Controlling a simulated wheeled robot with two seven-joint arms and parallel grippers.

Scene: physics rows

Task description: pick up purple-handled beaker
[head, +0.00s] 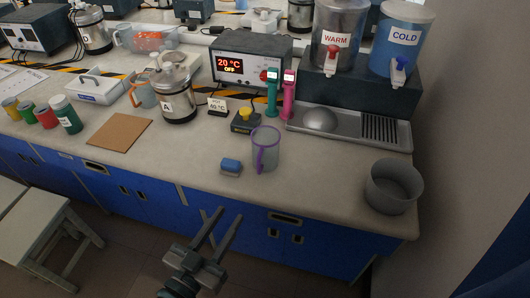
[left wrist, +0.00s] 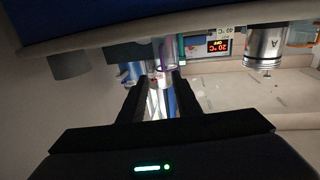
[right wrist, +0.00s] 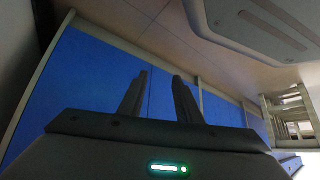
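The purple-handled beaker (head: 268,150) is a clear beaker with a purple rim and handle. It stands upright on the bench near the front edge, its handle on the near side. It also shows upside down beyond the fingertips in the left wrist view (left wrist: 163,53). My left gripper (head: 229,214) is open and empty, in front of the bench and apart from the beaker. My right gripper (right wrist: 160,75) is open and empty, with blue cabinet fronts beyond it; it is out of the head view.
A blue block (head: 231,167) lies just left of the beaker. A grey pot (head: 392,187) stands at the right front corner. A yellow-topped device (head: 246,120) and a sink tray (head: 345,127) are behind. A cork mat (head: 120,134) lies left. A stool (head: 50,225) stands at left.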

